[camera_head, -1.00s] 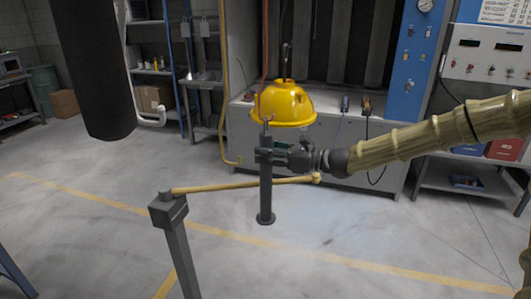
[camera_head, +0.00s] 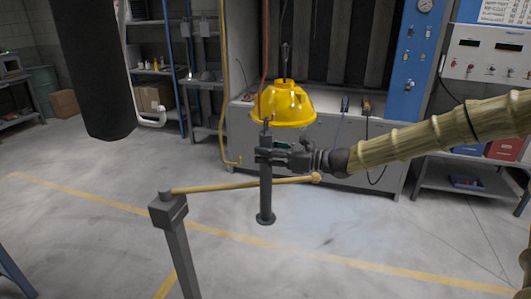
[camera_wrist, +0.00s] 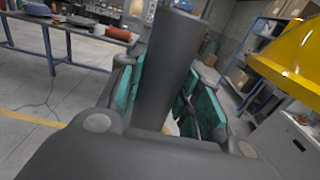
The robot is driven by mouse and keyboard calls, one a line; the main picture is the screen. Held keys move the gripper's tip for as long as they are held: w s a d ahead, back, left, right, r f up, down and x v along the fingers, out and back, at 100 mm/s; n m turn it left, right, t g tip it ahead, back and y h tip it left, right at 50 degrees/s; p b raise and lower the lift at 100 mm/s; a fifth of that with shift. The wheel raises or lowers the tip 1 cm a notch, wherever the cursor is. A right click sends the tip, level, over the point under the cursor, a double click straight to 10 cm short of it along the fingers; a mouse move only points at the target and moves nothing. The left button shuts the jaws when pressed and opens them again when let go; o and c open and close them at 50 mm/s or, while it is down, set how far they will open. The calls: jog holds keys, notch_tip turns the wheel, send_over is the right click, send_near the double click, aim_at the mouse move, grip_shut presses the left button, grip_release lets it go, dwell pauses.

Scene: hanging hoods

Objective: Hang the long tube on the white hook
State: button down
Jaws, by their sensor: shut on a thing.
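The long tube (camera_head: 265,196) is dark grey and hangs upright, with a round flange at its lower end. My gripper (camera_head: 267,155) is shut on it near its upper end. In the wrist view the tube (camera_wrist: 167,75) stands between the teal finger pads of my gripper (camera_wrist: 168,100). The white hook (camera_head: 152,120) is at the left, at the lower end of a white line, beside a large black cylinder. It is well apart from the tube. The tube's top is close to the red line in front of the yellow hood, and I cannot tell whether they touch.
A yellow hood (camera_head: 283,104) hangs behind my gripper. A yellow hook (camera_head: 234,162) hangs left of the tube. The black cylinder (camera_head: 92,70) hangs beside the white hook. A grey post (camera_head: 170,215) stands in front. A workbench (camera_head: 350,155) is behind; the floor between is open.

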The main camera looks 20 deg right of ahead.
aim_at(270, 144)
jog(key=shift+r, duration=0.15)
jog(key=shift+r+p, duration=0.65)
jog(key=shift+r, duration=0.6)
jog(key=shift+s+d, duration=0.15)
jog(key=shift+d, duration=0.1)
jog(key=shift+s+d+p, duration=0.2)
jog(key=shift+d+p, duration=0.1)
jog(key=shift+p, duration=0.1)
jog(key=shift+s+d, duration=0.2)
jog(key=shift+d, duration=0.1)
jog(key=shift+s+d+p, duration=0.4)
jog(key=shift+d+p, duration=0.1)
jog(key=shift+d, duration=0.1)
jog(key=shift+d, duration=0.1)
